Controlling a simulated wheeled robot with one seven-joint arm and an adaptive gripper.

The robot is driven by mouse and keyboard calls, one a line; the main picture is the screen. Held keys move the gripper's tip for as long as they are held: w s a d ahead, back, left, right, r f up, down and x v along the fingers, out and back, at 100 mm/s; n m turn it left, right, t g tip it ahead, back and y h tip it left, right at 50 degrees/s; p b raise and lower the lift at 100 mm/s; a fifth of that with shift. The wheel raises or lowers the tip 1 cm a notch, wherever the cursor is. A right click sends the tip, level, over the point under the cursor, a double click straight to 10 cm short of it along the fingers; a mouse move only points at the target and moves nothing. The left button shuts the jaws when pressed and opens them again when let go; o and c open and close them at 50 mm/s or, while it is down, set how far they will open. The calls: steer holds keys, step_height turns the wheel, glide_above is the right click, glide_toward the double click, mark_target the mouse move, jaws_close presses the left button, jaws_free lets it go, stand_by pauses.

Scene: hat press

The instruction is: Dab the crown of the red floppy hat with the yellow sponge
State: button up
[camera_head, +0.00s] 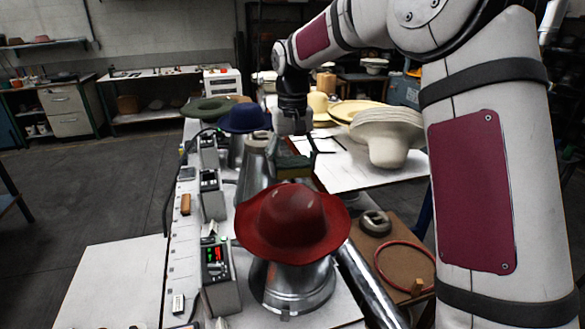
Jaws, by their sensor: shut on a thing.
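The red floppy hat (290,222) sits brim-down over a round metal press form (292,290) at the front of the bench, with its crown up. My gripper (293,148) points down behind and above the hat in the picture. It is shut on the sponge (294,173), which shows a dark green upper part and a yellowish strip below. The sponge appears apart from the crown, but the exact gap is hard to judge. The fingertips are small and dark, so their contact with the sponge is hard to see.
A blue hat (244,118) and a green hat (209,108) stand farther back. Control boxes (217,265) line the bench's left side. Stacked cream hats (388,132) lie on a white table at right. A brown board (400,240) carries a red ring. The floor at left is open.

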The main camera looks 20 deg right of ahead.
mark_target(293, 197)
steer(key=shift+f, duration=0.1)
steer(key=shift+f, duration=2.85)
steer(key=shift+f, duration=0.65)
stand_by(0.3)
steer(key=shift+r, duration=0.15)
steer(key=shift+r, duration=3.45)
